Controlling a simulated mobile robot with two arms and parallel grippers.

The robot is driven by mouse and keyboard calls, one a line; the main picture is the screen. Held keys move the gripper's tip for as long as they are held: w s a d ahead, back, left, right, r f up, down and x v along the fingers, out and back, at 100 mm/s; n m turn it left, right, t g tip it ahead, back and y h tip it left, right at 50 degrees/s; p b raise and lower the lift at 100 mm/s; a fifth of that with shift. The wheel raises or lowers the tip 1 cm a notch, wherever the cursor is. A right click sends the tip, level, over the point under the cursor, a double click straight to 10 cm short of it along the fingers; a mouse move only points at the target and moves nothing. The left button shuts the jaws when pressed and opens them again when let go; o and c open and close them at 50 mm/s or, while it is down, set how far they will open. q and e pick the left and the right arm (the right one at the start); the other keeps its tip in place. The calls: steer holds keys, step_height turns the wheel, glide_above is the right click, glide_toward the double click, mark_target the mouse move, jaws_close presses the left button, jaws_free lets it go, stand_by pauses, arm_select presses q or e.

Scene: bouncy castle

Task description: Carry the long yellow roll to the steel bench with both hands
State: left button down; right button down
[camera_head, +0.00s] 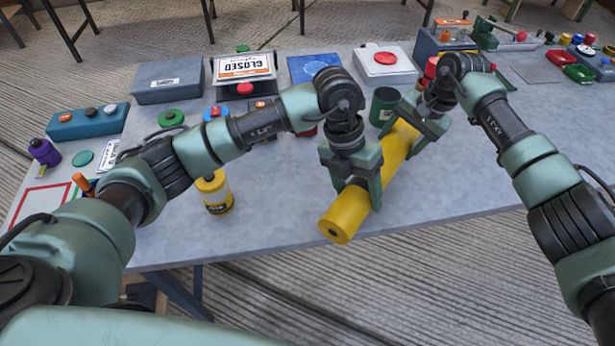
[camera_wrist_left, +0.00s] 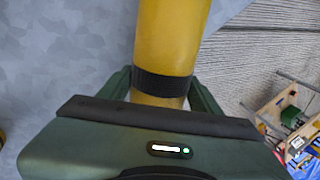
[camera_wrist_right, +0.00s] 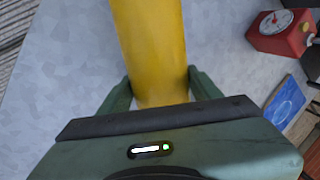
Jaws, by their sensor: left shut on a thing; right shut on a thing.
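The long yellow roll (camera_head: 344,220) lies at a slant, its near end toward me over the front edge of a grey, metal-looking bench (camera_head: 275,205). My left gripper (camera_head: 357,190) is shut on the roll near that end. In the left wrist view the roll (camera_wrist_left: 172,40) runs between the fingers, with a black band across it. My right gripper (camera_head: 411,135) is shut around the roll farther back. In the right wrist view the roll (camera_wrist_right: 150,45) sits between both fingers. I cannot tell whether the roll touches the bench top. Its far end is hidden behind the right gripper.
A yellow can (camera_head: 214,193) stands left of the roll. A dark green cup (camera_head: 383,106) stands close behind it. A grey box (camera_head: 168,80), a "CLOSED" sign (camera_head: 243,68) and a white box with a red button (camera_head: 386,64) line the back. The bench's front right is clear.

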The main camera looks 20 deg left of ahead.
arm_select(q)
steer(key=shift+w, duration=0.25)
arm_select(e)
steer(key=shift+w, duration=0.2)
arm_select(q)
steer(key=shift+s+r, duration=0.1)
arm_select(e)
steer(key=shift+s+r, duration=0.1)
arm_select(q)
steer(key=shift+s, duration=0.1)
arm_select(e)
steer(key=shift+s+r, duration=0.1)
